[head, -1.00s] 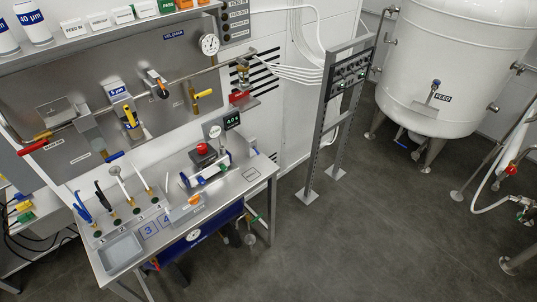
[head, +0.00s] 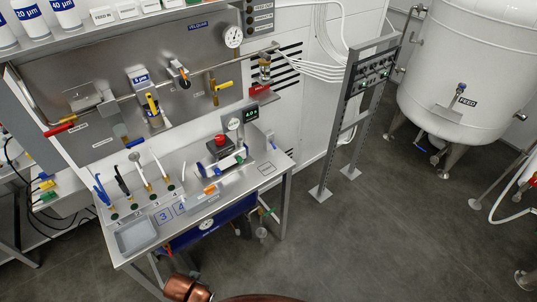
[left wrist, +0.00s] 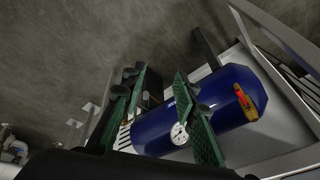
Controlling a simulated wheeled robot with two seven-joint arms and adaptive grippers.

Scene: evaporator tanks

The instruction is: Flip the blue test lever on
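Several blue parts show in the head view, and I cannot tell for certain which is the test lever. A short blue handle (head: 135,143) sits at the lower edge of the steel wall panel. A blue upright handle (head: 101,192) stands at the left end of a row on the bench. My left gripper (left wrist: 160,86) is open and empty in the left wrist view, with its green-padded fingers apart in front of a blue tank (left wrist: 225,85). My right gripper is not in view.
The steel bench (head: 262,170) stands against the wall, with a grey tray (head: 137,236) at its near left. The blue tank with a gauge is under it. A rack (head: 355,100) and a white feed tank (head: 465,70) stand to the right. Open floor lies between.

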